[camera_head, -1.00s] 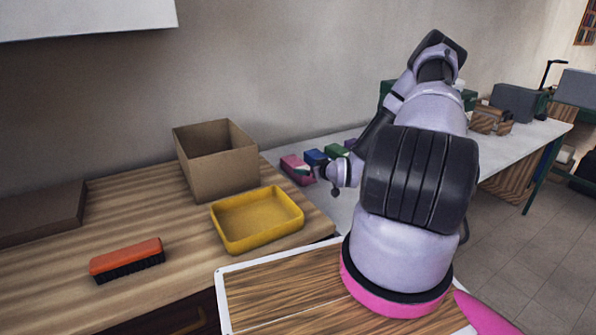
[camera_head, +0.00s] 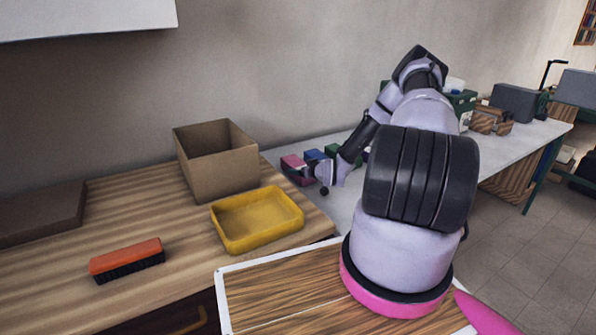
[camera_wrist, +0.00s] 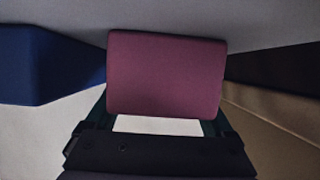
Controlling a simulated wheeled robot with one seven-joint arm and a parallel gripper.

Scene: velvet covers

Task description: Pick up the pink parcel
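The pink parcel (camera_head: 292,162) lies at the near left end of the grey table. In the wrist view the dark fingers of my gripper (camera_wrist: 162,112) are spread wide, one at each lower side of the parcel. Whether they touch it I cannot tell.
A blue parcel (camera_head: 315,156) sits close by; it also shows in the wrist view (camera_wrist: 45,65). A green parcel (camera_head: 332,150) is beyond it. A cardboard box (camera_head: 222,172), yellow tray (camera_head: 228,238) and orange brush (camera_head: 125,255) stand on the wooden counter.

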